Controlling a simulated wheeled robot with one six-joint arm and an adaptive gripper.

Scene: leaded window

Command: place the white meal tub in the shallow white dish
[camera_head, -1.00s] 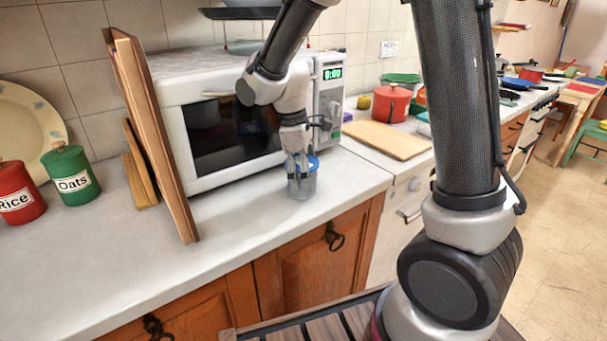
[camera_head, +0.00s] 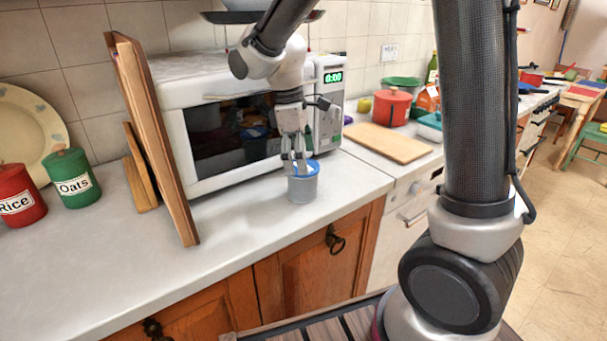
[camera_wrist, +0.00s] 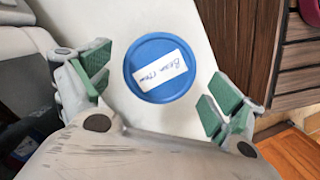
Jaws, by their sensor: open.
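The meal tub (camera_head: 303,189) is light grey-white with a blue lid and stands upright on the counter in front of the microwave. In the wrist view its round blue lid (camera_wrist: 147,88) carries a white handwritten label, apparently "Bean stew". My gripper (camera_head: 293,167) points down just above the tub, its fingertips near the lid. In the wrist view my gripper (camera_wrist: 155,92) is open, with the green-padded fingers apart on either side of the lid and nothing between the pads. I cannot make out a shallow white dish in these views.
The microwave (camera_head: 228,137) stands close behind the tub. Upright wooden boards (camera_head: 155,130) stand to the left, with green Oats (camera_head: 70,180) and red Rice (camera_head: 18,195) canisters beyond. A cutting board (camera_head: 388,142) lies to the right. The front-left counter is clear.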

